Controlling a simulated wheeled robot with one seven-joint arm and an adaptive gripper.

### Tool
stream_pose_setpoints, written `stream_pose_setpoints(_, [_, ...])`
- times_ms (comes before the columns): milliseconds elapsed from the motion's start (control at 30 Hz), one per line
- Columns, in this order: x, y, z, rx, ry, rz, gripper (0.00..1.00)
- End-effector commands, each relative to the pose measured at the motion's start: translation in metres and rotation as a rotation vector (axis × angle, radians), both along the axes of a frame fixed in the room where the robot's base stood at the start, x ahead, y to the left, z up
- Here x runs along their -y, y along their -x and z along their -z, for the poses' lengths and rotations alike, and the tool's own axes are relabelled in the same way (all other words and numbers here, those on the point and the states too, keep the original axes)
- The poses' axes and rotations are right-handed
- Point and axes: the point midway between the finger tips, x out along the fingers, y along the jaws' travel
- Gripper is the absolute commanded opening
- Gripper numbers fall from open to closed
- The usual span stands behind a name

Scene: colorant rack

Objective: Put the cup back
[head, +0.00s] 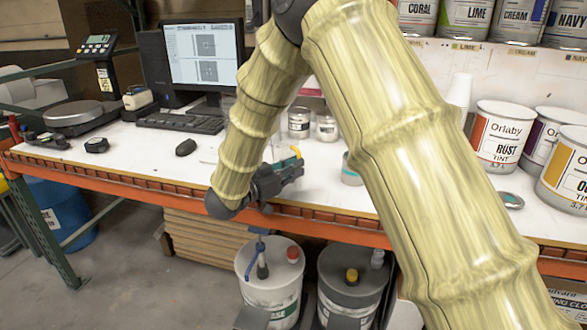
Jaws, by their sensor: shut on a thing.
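My gripper (297,168) is low over the front part of the white worktop, beyond my arm's bend. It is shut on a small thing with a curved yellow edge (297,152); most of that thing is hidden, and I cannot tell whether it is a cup. A pale cup-like container (351,170) with a teal band stands on the worktop just right of the gripper, apart from it and partly hidden by my arm. A stack of white cups (459,90) stands farther back, to the right of my arm.
Two small cans (299,123) stand behind the gripper. A monitor (203,55), keyboard (181,122), mouse (186,147) and scale (80,113) are on the left. Large paint cans (497,140) fill the right. Buckets (270,285) stand below the worktop's orange front edge (330,223).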

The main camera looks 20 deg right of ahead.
Motion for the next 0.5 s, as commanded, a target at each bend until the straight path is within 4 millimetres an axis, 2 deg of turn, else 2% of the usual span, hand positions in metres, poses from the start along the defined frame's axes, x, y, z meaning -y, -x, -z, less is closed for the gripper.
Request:
stream_pose_setpoints(133, [0.0001,0.0001,0.0032,-0.001,0.000,0.000,0.00])
stream_pose_setpoints(167, [0.0001,0.0001,0.0033,-0.001,0.000,0.000,0.11])
stream_pose_setpoints(267, [0.0001,0.0001,0.0029,0.000,0.000,0.000,0.29])
stream_pose_setpoints(500, [0.0001,0.0001,0.0028,0.000,0.000,0.000,0.31])
